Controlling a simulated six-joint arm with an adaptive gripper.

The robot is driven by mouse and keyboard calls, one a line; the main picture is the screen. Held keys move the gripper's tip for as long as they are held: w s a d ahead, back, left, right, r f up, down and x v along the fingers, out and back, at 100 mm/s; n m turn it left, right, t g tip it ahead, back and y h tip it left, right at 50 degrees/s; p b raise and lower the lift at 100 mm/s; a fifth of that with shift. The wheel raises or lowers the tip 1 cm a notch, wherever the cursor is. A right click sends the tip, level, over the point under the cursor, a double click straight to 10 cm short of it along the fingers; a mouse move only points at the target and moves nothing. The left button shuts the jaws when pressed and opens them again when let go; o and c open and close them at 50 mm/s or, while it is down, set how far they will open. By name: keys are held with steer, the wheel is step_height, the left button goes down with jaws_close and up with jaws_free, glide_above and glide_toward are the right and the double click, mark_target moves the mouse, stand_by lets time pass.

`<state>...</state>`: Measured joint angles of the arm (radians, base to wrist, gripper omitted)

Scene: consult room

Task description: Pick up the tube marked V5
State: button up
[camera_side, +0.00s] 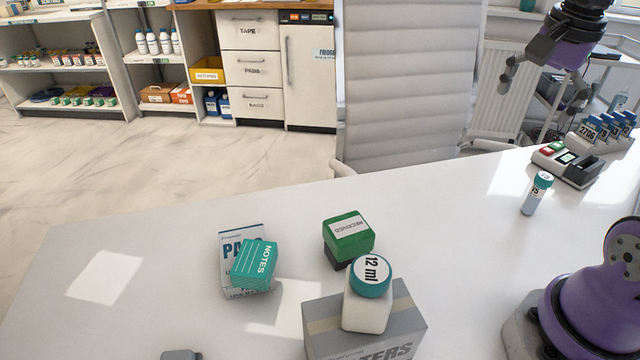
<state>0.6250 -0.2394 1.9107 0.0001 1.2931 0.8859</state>
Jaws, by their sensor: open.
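The tube marked V5 (534,200) stands upright on the white table at the right. It has a pale grey-blue body and a teal cap with a label on top. My gripper (541,92) is at the upper right, above and behind the tube in the picture. Its grey fingers are spread apart and hold nothing. It is well clear of the tube, and nothing hides the tube.
A small device with red and green buttons (567,163) sits behind the tube, with several labelled tubes (600,130) in a rack beyond. At the front stand a bottle marked 12 ml (367,300) on a grey box (410,325), a green RECEIVED block (348,236) and a NOTES block (254,264). The middle table is clear.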

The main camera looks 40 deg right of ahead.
steer(key=a+f+n+t+y, duration=0.1)
steer(key=a+f+n+t, duration=0.3)
steer(key=a+n, duration=1)
steer(key=n, duration=0.3)
steer(key=shift+a, duration=0.35)
steer(key=shift+s+a+f, duration=0.15)
steer(key=shift+f, duration=0.05)
steer(key=shift+c, duration=1.2)
steer(key=c, duration=0.3)
